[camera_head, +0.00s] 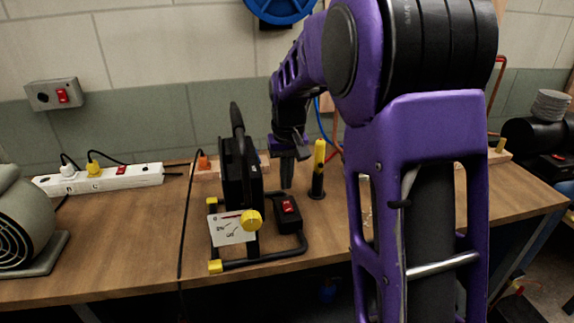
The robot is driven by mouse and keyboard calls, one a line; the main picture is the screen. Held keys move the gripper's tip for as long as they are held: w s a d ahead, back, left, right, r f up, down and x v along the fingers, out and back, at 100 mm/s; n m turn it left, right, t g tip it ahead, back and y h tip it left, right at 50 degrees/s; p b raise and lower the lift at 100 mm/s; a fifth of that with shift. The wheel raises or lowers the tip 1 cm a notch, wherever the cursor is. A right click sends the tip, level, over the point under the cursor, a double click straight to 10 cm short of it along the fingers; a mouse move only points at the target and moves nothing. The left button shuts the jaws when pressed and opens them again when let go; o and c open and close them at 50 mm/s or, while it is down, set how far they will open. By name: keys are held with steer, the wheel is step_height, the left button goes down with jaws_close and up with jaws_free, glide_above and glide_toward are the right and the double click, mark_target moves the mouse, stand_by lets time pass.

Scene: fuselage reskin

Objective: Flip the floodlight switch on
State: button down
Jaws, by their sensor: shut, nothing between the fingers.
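The floodlight (238,175) stands on the workbench, a black lamp on a tubular frame with yellow feet and a yellow knob. A black switch box with a red rocker (288,207) sits on the right side of its frame. Which way the rocker is set is too small to tell. My gripper (287,185) is shut and empty, pointing down just above and behind the switch box as seen here. I cannot tell whether its tips touch anything.
A white power strip (98,179) with plugs lies at the left back. A wall switch (54,95) has a red rocker. A grey fan-like machine (22,225) stands at the left. A yellow-and-black tool (318,170) stands right of my gripper. My arm hides much of the right bench.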

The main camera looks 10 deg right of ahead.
mark_target(285, 202)
steer(key=shift+w+f+b, duration=0.15)
steer(key=shift+f, duration=1)
steer(key=shift+w+f+b, duration=0.1)
steer(key=shift+f+b, duration=0.05)
steer(key=shift+f, duration=1)
steer(key=shift+w+f, duration=0.1)
steer(key=shift+f, duration=0.15)
steer(key=shift+s+r, duration=0.2)
steer(key=shift+s, duration=0.6)
steer(key=shift+r, duration=0.1)
steer(key=shift+r+p, duration=0.25)
steer(key=shift+p, duration=0.05)
step_height(285, 202, up, 13)
steer(key=s+p, duration=0.1)
steer(key=p, duration=0.3)
steer(key=shift+s+r, duration=0.15)
steer(key=shift+s, duration=0.2)
